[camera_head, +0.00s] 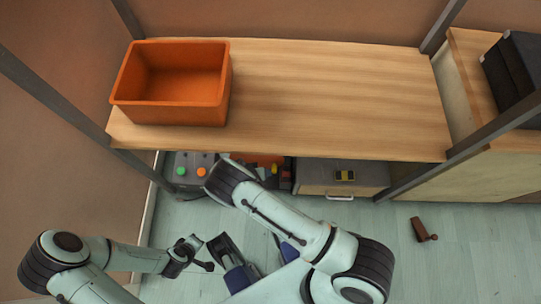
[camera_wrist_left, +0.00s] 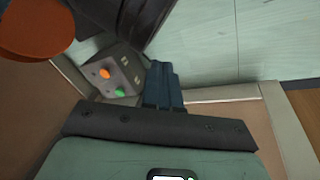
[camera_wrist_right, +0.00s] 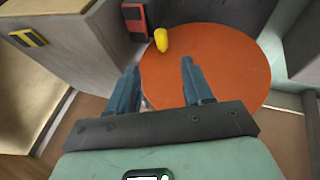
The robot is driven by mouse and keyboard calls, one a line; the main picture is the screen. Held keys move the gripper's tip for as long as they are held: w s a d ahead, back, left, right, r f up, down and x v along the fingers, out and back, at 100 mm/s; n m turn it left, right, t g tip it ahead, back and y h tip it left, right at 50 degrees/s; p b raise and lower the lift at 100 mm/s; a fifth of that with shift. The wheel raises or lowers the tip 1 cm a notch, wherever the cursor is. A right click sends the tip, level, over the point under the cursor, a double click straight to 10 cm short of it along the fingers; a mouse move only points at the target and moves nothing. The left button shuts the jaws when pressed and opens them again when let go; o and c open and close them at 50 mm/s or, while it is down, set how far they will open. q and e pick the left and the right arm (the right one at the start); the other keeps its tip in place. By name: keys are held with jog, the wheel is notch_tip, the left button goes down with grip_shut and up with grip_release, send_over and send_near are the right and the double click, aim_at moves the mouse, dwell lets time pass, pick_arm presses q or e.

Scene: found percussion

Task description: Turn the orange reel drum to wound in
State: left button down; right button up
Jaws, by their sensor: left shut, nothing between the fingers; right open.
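The orange reel drum (camera_wrist_right: 235,70) is a flat round disc with a yellow knob (camera_wrist_right: 161,40) near its edge. In the head view only a strip of the drum (camera_head: 262,160) shows under the wooden shelf, behind my right arm. Its edge also shows in the left wrist view (camera_wrist_left: 38,32). My right gripper (camera_wrist_right: 160,64) is open over the drum's face, its fingers pointing toward the knob, which appears just beyond the tips and between them; contact is not visible. My left gripper (camera_wrist_left: 160,66) is shut and empty, pointing toward the floor beside a grey button box.
The wooden shelf (camera_head: 335,95) overhangs the drum and carries an orange bin (camera_head: 170,113). The grey box (camera_head: 187,179) has green and orange buttons. A drawer cabinet (camera_head: 318,178) stands right of the drum. A brown object (camera_head: 420,230) lies on the otherwise clear floor at right.

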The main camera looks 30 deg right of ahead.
aim_at(273, 170)
jog(key=b+x, duration=0.1)
jog(key=x, duration=0.3)
jog(key=b+x, duration=0.2)
jog(key=x, duration=0.2)
jog(key=b+x, duration=0.1)
jog(key=x, duration=0.3)
jog(key=shift+w+d+b, duration=0.1)
jog(key=shift+w+b, duration=0.2)
jog(key=shift+b, duration=0.05)
jog(key=shift+w+d+f, duration=0.1)
jog(key=shift+d+f, duration=0.15)
jog(key=shift+f, duration=0.2)
pick_arm(q)
jog(key=s+a+f+g, duration=0.1)
jog(key=s+f+g, duration=0.2)
jog(key=s+f, duration=0.4)
jog(key=s, duration=0.3)
jog(key=shift+a+f+n+g, duration=0.2)
jog(key=shift+n+g, duration=0.2)
jog(key=shift+s, duration=0.1)
pick_arm(e)
grip_shut()
